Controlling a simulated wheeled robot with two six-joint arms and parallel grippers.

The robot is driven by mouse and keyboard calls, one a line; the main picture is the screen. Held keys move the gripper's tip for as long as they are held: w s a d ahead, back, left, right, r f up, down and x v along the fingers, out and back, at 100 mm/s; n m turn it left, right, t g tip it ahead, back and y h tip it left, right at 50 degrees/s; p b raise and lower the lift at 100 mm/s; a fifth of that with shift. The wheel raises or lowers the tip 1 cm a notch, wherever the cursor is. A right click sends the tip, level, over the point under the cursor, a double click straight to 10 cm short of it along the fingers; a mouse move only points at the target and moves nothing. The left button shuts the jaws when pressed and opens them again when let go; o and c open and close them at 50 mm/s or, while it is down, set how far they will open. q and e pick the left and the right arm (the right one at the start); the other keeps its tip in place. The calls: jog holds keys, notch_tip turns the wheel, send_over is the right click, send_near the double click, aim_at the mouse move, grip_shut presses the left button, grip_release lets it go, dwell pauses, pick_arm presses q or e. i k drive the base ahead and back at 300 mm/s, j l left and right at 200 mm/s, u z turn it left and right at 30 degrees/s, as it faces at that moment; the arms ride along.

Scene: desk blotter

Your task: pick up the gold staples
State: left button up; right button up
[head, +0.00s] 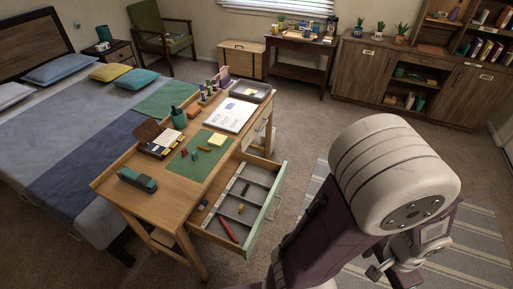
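A small gold-yellow piece (241,209) lies in the open desk drawer (262,212); it may be the gold staples, but it is too small to be sure. My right arm fills the right foreground, well to the right of the drawer. Part of what looks like my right gripper (378,271) shows low beside it, apart from the desk; its finger opening cannot be made out. My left gripper is not in view.
The drawer has grey dividers and holds a red stick-like item (227,229). On the wooden desk are a green blotter (196,166) with small items, yellow notes (216,139), a teal stapler-like object (137,179), and a white pad (229,115). A bed stands left.

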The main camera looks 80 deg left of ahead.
aim_at(200, 146)
jog(key=i+l+u, duration=0.1)
jog(key=i+u, duration=0.2)
jog(key=i+l+u, duration=0.25)
jog(key=i, duration=0.3)
jog(key=i+j+u, duration=0.35)
jog(key=u, duration=0.15)
jog(key=i+j+u, duration=0.2)
jog(key=i+u, duration=0.75)
jog(key=i+l+u, duration=0.1)
jog(key=i+u, duration=0.35)
jog(key=i+l+u, duration=0.25)
jog(key=i+u, duration=0.25)
jog(key=k, duration=0.1)
